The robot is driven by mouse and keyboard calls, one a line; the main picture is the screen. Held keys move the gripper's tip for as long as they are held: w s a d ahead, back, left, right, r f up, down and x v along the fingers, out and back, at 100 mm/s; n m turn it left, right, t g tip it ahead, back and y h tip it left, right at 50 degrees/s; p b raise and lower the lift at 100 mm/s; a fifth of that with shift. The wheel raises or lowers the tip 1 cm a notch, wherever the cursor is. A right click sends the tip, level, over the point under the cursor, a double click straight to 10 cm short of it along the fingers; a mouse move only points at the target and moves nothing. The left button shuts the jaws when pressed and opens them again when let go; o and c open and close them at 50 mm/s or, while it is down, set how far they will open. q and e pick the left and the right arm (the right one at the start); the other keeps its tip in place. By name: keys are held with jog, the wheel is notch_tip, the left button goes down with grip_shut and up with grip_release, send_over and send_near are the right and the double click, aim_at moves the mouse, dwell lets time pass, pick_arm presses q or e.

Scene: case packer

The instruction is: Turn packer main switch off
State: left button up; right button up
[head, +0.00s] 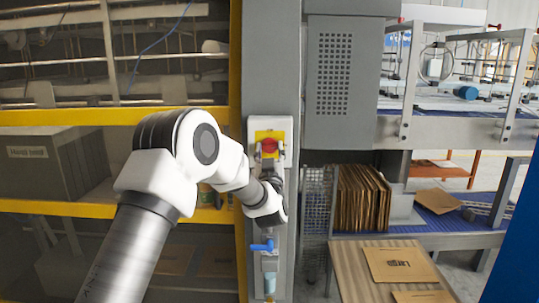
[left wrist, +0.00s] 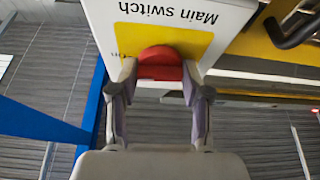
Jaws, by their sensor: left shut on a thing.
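The main switch is a red knob (head: 268,146) on a yellow plate (head: 262,135), set on a light box on the grey column. In the left wrist view the red knob (left wrist: 160,64) sits between my fingers, and the label "Main switch" (left wrist: 167,16) and part of "On" read upside down. My left gripper (head: 268,157) reaches up to the switch from below, and it also shows in the left wrist view (left wrist: 160,78), shut on the knob with one finger on each side. The knob's exact turn angle is hard to tell. My right gripper is not in view.
A blue valve handle (head: 262,246) is on the column below the switch. A yellow frame (head: 236,60) stands close on the left. A grey vented cabinet (head: 345,80) is at the upper right. Stacked flat cartons (head: 362,198) and a wire mesh guard (head: 317,205) are at the lower right.

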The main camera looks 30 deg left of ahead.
pick_arm(q)
jog(key=n+b, duration=0.1)
jog(key=n, duration=0.1)
jog(key=n+g+y+b, duration=0.1)
jog(key=n+b, duration=0.1)
jog(key=shift+d+f+g+y, duration=0.15)
jog(key=shift+g+y, duration=0.15)
jog(key=n+g+b, duration=0.1)
jog(key=n+b, duration=0.1)
jog(key=n, duration=0.1)
jog(key=shift+w+y, duration=0.1)
jog(key=shift+y, duration=0.3)
jog(key=n+g+b, duration=0.1)
jog(key=n, duration=0.2)
jog(key=shift+n+y+b, duration=0.3)
jog(key=shift+b, duration=0.05)
jog(key=shift+r+n+g+b, duration=0.3)
jog(key=shift+n+g, duration=0.4)
jog(key=shift+n, duration=0.4)
jog(key=n+g, duration=0.1)
jog(key=n, duration=0.2)
jog(key=shift+d+b, duration=0.1)
jog(key=shift+b, duration=0.25)
jog(key=n+g, duration=0.1)
jog(key=n, duration=0.1)
jog(key=n+g+h, duration=0.1)
jog(key=n, duration=0.2)
jog(key=shift+r, duration=0.2)
jog(key=o, duration=1.1)
jog(key=shift+f, duration=0.1)
